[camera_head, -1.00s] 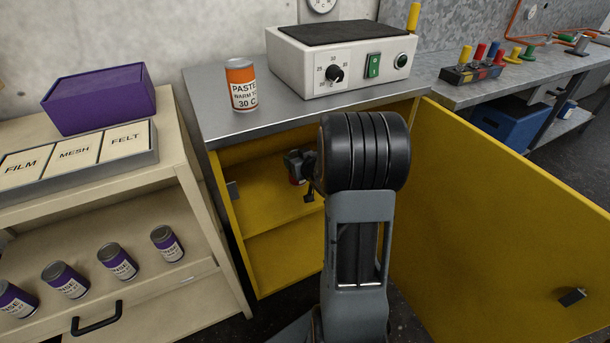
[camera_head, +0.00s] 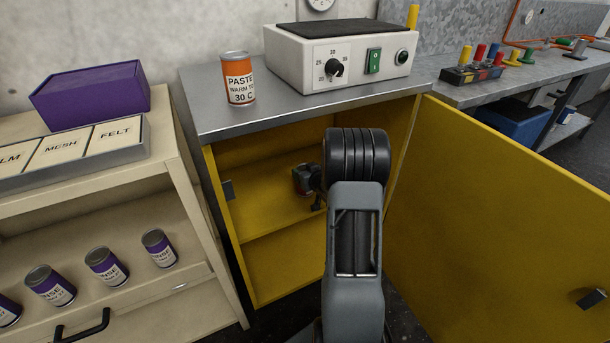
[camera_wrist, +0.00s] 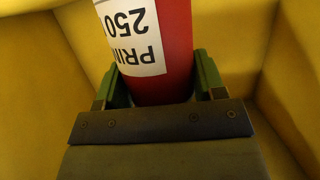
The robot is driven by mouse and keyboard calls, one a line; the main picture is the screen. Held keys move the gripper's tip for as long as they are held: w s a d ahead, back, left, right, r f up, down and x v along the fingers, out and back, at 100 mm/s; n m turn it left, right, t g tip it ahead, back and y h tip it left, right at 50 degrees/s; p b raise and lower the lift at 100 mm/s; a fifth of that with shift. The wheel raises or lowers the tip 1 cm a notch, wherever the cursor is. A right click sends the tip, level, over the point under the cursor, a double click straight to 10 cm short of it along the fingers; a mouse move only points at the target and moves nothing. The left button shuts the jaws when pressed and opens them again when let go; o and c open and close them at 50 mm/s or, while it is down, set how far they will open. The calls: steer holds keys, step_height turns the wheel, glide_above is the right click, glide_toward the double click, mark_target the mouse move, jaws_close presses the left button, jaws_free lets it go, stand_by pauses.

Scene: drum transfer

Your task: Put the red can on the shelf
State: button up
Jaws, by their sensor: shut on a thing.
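The red can (camera_wrist: 178,60) with a white label fills the top middle of the wrist view, its printing upside down there. My gripper (camera_wrist: 158,80) is shut on it, with a green-padded finger at each side. In the head view my gripper (camera_head: 305,181) is inside the open yellow cabinet, over the inner shelf (camera_head: 262,212). The can is mostly hidden there by the gripper and my arm. I cannot tell whether its base touches the shelf.
The yellow door (camera_head: 490,220) stands open at right. An orange paste can (camera_head: 238,80) and a white control box (camera_head: 340,62) stand on the cabinet top. A beige rack (camera_head: 175,165) with purple cans (camera_head: 105,267) is at left. The visible inner shelf is otherwise clear.

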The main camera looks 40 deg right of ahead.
stand_by(0.3)
steer(key=shift+f, duration=0.2)
steer(key=o, duration=1.2)
steer(key=shift+c, duration=0.2)
steer(key=shift+r, duration=0.1)
